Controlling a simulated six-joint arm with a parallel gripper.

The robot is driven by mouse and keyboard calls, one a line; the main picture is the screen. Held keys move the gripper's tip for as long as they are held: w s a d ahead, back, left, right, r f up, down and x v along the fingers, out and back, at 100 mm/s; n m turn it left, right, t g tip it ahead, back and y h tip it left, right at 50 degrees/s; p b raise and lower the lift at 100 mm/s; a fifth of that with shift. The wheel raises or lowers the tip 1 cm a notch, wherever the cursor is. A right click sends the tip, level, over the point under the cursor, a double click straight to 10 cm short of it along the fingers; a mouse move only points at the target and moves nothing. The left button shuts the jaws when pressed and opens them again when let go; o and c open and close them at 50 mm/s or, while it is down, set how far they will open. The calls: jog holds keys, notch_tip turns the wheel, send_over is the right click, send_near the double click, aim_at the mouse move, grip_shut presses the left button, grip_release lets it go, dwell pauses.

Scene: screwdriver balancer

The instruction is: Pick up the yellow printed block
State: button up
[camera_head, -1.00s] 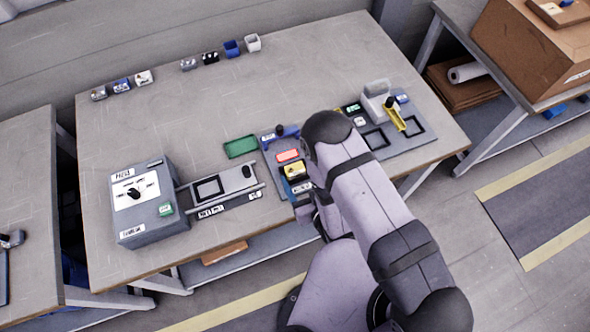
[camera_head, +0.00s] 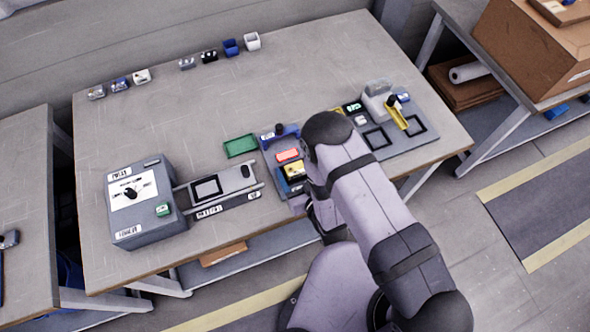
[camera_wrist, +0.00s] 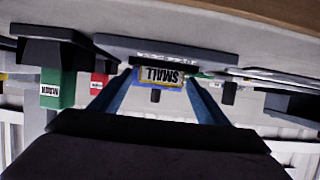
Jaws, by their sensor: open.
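The yellow printed block (camera_head: 294,171) sits on a grey fixture plate near the table's front edge in the head view, below a red piece. In the wrist view, a yellow-edged label reading SMALL, upside down, shows at the block (camera_wrist: 163,76). My gripper (camera_wrist: 160,88) is open, its two blue fingers pointing toward the block, one on each side of the label. I cannot tell whether the fingertips touch it. In the head view my arm comes from the lower right and hides much of the gripper.
A red piece (camera_head: 288,155) and a green tray (camera_head: 241,146) lie close by. A grey control box (camera_head: 145,200) stands at the left. A fixture with a yellow bar (camera_head: 399,114) is at the right. The table's middle is clear.

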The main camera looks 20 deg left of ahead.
aim_at(296, 170)
jog(key=c, duration=1.2)
jog(key=shift+r, duration=0.2)
jog(key=shift+r+b, duration=0.95)
jog(key=shift+r, duration=3.85)
jog(key=shift+a, duration=0.1)
